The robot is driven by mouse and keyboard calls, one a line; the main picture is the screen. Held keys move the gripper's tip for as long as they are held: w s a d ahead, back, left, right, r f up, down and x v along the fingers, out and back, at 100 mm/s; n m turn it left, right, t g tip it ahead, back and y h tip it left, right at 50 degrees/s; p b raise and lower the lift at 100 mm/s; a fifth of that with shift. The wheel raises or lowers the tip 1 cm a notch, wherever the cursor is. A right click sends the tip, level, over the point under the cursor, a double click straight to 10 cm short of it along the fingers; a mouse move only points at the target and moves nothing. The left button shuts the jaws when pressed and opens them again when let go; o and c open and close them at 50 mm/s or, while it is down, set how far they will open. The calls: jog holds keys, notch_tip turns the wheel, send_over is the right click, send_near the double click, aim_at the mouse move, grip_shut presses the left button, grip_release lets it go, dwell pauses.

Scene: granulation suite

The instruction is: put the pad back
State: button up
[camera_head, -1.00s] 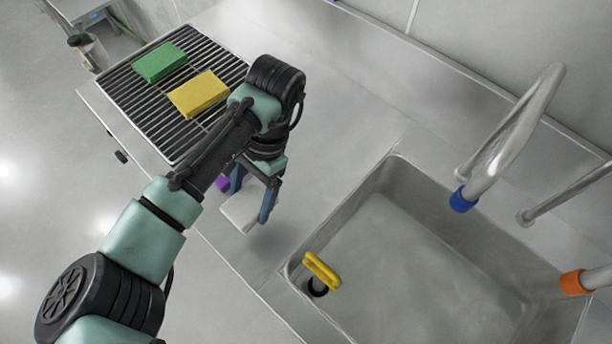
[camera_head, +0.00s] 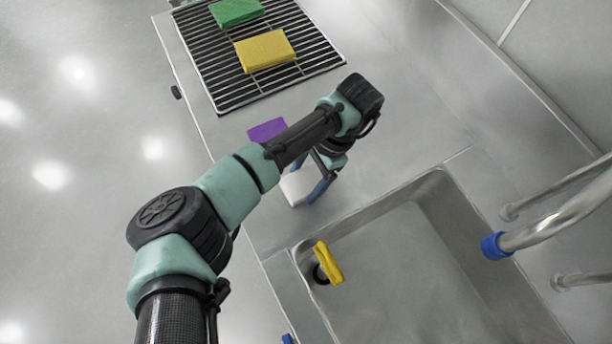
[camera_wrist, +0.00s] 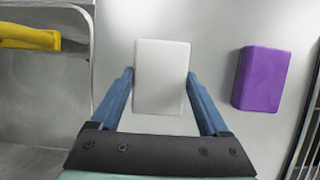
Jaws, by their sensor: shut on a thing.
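A white pad (camera_wrist: 162,77) sits between the blue fingers of my gripper (camera_wrist: 160,76) in the wrist view. My gripper is shut on its sides. In the head view the white pad (camera_head: 296,188) shows below my gripper (camera_head: 304,188), over the steel counter between the drying rack and the sink. My arm hides part of it. I cannot tell whether it touches the counter. A yellow pad (camera_head: 265,50) and a green pad (camera_head: 236,11) lie on the wire rack (camera_head: 235,97).
A purple block (camera_head: 267,130) lies on the counter between rack and gripper; the wrist view shows it to the right (camera_wrist: 260,79). A tap (camera_head: 540,222) stands right.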

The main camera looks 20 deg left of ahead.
jog(key=shift+f, duration=0.25)
jog(key=shift+f, duration=0.1)
jog(key=o, duration=1.2)
jog(key=shift+c, duration=0.2)
jog(key=shift+r, duration=0.3)
jog(key=v, duration=1.2)
jog(key=shift+f, duration=0.1)
